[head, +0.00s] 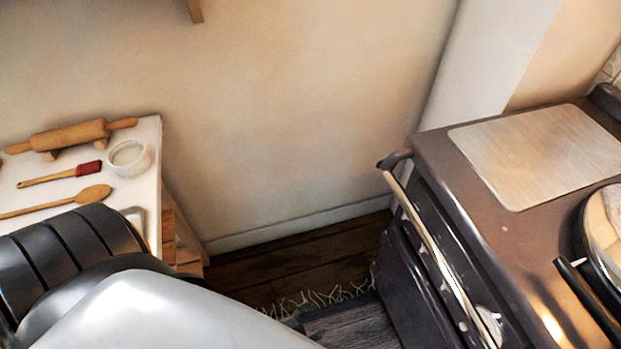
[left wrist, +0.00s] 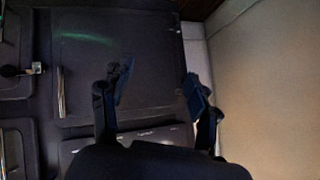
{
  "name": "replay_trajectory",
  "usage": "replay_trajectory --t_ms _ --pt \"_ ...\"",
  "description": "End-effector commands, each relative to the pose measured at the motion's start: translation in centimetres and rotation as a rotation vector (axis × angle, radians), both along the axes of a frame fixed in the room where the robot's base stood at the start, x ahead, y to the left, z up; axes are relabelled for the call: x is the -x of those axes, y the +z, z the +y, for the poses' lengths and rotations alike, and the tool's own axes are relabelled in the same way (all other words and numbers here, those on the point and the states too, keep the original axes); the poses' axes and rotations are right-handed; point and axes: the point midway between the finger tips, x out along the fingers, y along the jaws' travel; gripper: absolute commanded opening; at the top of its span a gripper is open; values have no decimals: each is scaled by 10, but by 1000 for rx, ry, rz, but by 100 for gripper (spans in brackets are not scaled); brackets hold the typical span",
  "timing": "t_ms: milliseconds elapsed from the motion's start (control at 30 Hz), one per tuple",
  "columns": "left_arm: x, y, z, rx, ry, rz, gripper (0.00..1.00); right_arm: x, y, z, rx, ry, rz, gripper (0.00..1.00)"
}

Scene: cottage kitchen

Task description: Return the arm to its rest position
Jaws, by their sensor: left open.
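My left arm (head: 130,290) comes in at the lower left of the head view, in front of the white worktop; its gripper is hidden there. In the left wrist view my left gripper (left wrist: 155,90) is open, its two dark fingers spread apart with nothing between them. Behind the fingers is the dark front of the stove (left wrist: 120,60). The stove (head: 450,200) also stands at the right of the head view. My right gripper is in neither view.
A white worktop (head: 145,135) at the left holds a rolling pin (head: 70,135), a red brush (head: 88,169), a wooden spoon (head: 60,201) and a white ramekin (head: 129,158). A pan (head: 590,240) sits on the stove. A fringed rug (head: 350,325) lies on the floor between.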

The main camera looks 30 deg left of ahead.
Motion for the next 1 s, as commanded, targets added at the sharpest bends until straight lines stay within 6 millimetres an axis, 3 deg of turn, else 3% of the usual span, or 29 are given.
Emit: replay_trajectory --t_ms 633,733,867,1000 --pt "3 -4 2 0 9 17 60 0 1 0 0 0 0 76" --pt "11 -15 7 2 31 56 60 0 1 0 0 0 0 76" --pt "48 -58 26 3 125 226 60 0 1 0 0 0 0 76" --pt "112 -109 52 3 279 476 60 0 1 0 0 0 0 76"
